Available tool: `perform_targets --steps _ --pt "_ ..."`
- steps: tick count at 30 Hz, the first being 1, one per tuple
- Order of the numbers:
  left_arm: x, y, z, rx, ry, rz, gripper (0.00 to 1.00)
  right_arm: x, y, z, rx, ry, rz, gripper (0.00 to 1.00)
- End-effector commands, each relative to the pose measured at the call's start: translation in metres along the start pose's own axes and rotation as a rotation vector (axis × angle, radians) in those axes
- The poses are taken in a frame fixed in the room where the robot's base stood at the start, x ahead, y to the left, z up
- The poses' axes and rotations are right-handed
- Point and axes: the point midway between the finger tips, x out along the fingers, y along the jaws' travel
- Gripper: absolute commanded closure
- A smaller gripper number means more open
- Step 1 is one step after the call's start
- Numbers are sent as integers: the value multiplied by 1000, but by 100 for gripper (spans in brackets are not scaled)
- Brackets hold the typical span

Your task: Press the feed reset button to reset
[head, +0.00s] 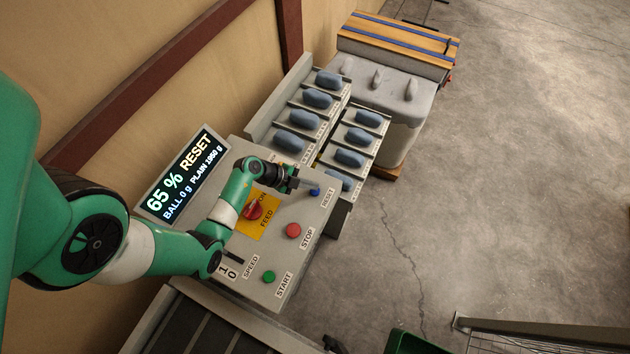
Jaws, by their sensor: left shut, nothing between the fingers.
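The grey control panel (262,292) is in the middle of the head view. The blue reset button (315,191) sits near its upper right edge beside the RESET label (328,197). My left gripper (308,187) is shut and empty, with its fingertips at the blue button. They seem to touch it or hover just over it; I cannot tell whether it is pressed. The display (182,177) reads 65 %, RESET, BALL 0 g, PLAIN 1950 g. My right gripper is not in view.
The panel also has a red FEED knob (253,210) on a yellow plate, a red stop button (293,230) and a green start button (269,276). Racks with several blue-grey pieces (318,98) stand behind.

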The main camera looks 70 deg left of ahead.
Motion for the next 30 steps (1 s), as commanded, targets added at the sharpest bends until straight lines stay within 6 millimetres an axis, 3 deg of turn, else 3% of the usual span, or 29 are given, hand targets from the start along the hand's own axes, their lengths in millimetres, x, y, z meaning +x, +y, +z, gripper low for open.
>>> perform_targets --steps 30 --pt "7 5 5 1 0 0 100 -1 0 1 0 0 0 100"
